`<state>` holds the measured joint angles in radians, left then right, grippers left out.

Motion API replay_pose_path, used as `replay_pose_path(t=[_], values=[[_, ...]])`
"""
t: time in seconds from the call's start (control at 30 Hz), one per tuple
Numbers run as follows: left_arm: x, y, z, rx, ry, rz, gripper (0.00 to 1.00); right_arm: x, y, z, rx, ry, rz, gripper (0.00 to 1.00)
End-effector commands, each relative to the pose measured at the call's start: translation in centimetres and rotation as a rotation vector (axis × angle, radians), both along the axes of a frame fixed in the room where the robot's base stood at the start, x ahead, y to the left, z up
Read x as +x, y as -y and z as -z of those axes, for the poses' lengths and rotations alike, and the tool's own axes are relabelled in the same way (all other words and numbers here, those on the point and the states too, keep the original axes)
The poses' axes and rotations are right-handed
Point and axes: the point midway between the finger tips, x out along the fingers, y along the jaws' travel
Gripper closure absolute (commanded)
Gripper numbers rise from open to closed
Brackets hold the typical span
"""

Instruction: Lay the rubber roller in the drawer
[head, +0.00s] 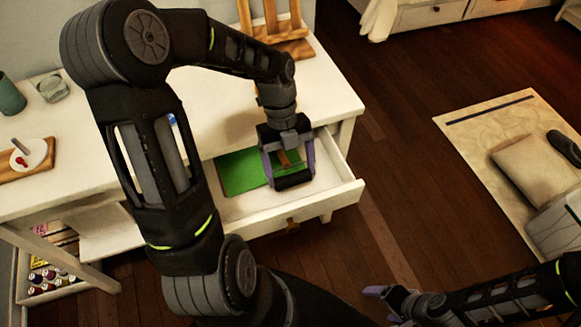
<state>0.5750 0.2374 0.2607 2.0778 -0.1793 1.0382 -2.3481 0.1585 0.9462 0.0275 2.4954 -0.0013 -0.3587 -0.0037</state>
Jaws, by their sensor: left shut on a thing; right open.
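The rubber roller (294,180), with a dark roller part and a wooden handle, is held by my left gripper (287,168). The gripper's purple fingers are shut on it from either side. Both are over the open drawer (339,193) of the white table, in its middle to right part. I cannot tell whether the roller touches the drawer floor. My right gripper (376,292) is open and empty, low in the picture, in front of the drawer and above the floor.
A green sheet (238,170) lies in the drawer, left of the roller. The white table (215,105) carries a wooden easel (283,32), a teal cup (10,95) and a wooden board (40,165). Paint bottles (45,280) stand in a lower shelf. The drawer's right end looks clear.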

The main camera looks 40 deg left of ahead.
Motion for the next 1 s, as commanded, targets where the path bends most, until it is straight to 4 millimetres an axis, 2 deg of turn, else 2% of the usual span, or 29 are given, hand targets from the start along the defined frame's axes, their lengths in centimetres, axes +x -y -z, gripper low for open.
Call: replay_pose_path(t=[0.37, 0.4, 0.6, 0.87, 1.0], values=[[-0.02, 0.03, 0.87, -0.001, -0.001, 0.001, 0.63, 0.00, 0.00, 0.42, 0.000, 0.000, 0.000, 0.21], [-0.02, 0.03, 0.88, -0.001, -0.001, 0.001, 0.17, 0.00, 0.00, 0.42, 0.000, 0.000, 0.000, 0.21], [-0.02, 0.02, 0.87, -0.001, -0.001, 0.001, 0.01, 0.00, 0.00, 0.42, 0.000, 0.000, 0.000, 0.21], [-0.01, 0.02, 0.81, 0.000, 0.000, 0.000, 0.00, 0.00, 0.00, 0.38, 0.000, 0.000, 0.000, 0.21], [0.02, -0.01, 0.04, 0.000, 0.001, 0.000, 0.00, 0.00, 0.00, -0.05, 0.000, 0.000, 0.000, 0.21]])
